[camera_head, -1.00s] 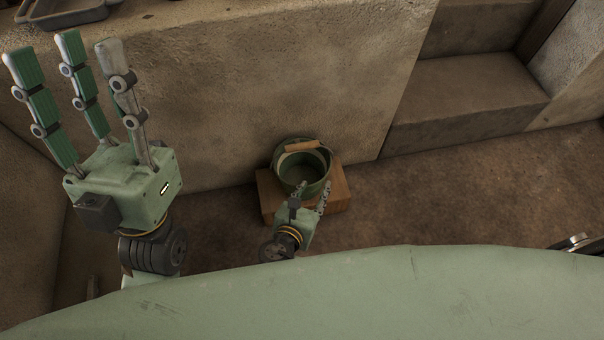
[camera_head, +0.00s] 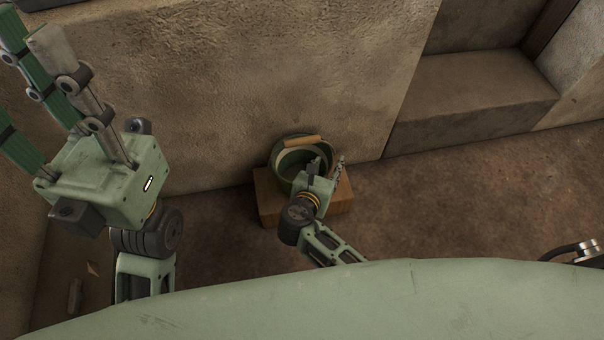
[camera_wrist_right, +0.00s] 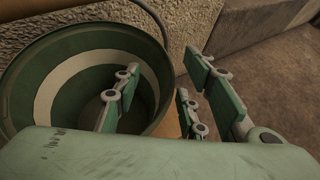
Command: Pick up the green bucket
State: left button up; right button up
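The green bucket (camera_head: 279,165) stands upright on a wooden block against the wall, with its wooden handle grip (camera_head: 303,142) lying towards the far rim. My right gripper (camera_head: 328,167) is at the bucket's near right side and hides part of it. In the right wrist view the bucket (camera_wrist_right: 68,88) shows a pale band inside. There, one finger of my right gripper (camera_wrist_right: 160,80) reaches inside the bucket and two fingers are outside, right of the rim. The fingers are apart; contact is unclear. My left gripper (camera_head: 62,95) is raised, open and empty, far left of the bucket.
The wooden block (camera_head: 268,206) sits on the floor below a rough wall (camera_head: 250,70). Stone steps (camera_head: 470,95) rise at the right. The brown floor (camera_head: 450,195) right of the block is clear. A small scrap (camera_head: 75,295) lies at the lower left.

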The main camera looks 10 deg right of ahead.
jog(key=shift+w+d, duration=0.15)
jog(key=shift+w, duration=0.05)
jog(key=shift+c, duration=0.4)
grip_shut()
dwell(0.3)
